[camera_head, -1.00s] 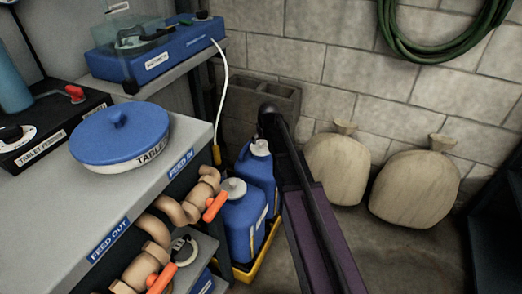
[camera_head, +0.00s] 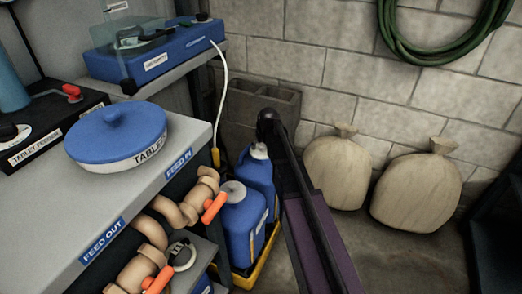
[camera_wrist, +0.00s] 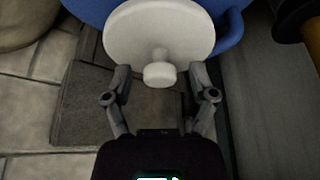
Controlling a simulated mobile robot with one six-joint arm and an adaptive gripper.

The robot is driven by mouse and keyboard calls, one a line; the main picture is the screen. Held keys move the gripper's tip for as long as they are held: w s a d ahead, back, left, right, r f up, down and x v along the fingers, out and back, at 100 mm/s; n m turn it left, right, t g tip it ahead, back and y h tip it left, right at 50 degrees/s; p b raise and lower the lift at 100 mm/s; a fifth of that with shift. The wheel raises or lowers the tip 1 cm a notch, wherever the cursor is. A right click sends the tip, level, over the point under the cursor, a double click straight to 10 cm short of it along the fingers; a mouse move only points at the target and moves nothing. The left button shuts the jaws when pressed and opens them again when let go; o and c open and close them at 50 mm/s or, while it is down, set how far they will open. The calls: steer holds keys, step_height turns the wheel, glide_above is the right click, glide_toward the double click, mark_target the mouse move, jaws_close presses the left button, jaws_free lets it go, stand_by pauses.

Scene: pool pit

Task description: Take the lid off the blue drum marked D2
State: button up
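In the wrist view a round white lid (camera_wrist: 160,32) with a central knob (camera_wrist: 160,74) faces the camera, in front of a blue drum (camera_wrist: 232,22) with a handle. My gripper (camera_wrist: 159,78) is open, one finger on each side of the knob, with gaps on both sides. The head view shows two blue drums with white lids: a nearer drum (camera_head: 243,232) with its lid (camera_head: 233,190), and a farther drum (camera_head: 262,181) with its lid (camera_head: 259,151). No D2 mark is legible. I cannot tell which drum the wrist view shows. My gripper does not show in the head view.
The drums stand in a yellow tray (camera_head: 247,277) beside a grey bench (camera_head: 190,130) with pipes and orange valve handles (camera_head: 214,207). Grey blocks (camera_head: 245,103) stand behind. Two sacks (camera_head: 338,172) (camera_head: 416,192) lean on the wall at right.

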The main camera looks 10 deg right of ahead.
mark_target(261, 144)
jaws_close()
steer(key=shift+r, duration=0.2)
step_height(261, 144, up, 3)
steer(key=p, duration=0.3)
steer(key=shift+f, duration=0.1)
steer(key=s+d+r+p, duration=0.1)
steer(key=s+d, duration=0.2)
steer(key=s, duration=0.4)
steer(key=s+d+r+p, duration=0.1)
steer(key=s+d, duration=0.2)
steer(key=s, duration=0.4)
steer(key=shift+s+d, duration=0.15)
steer(key=shift+s, duration=0.25)
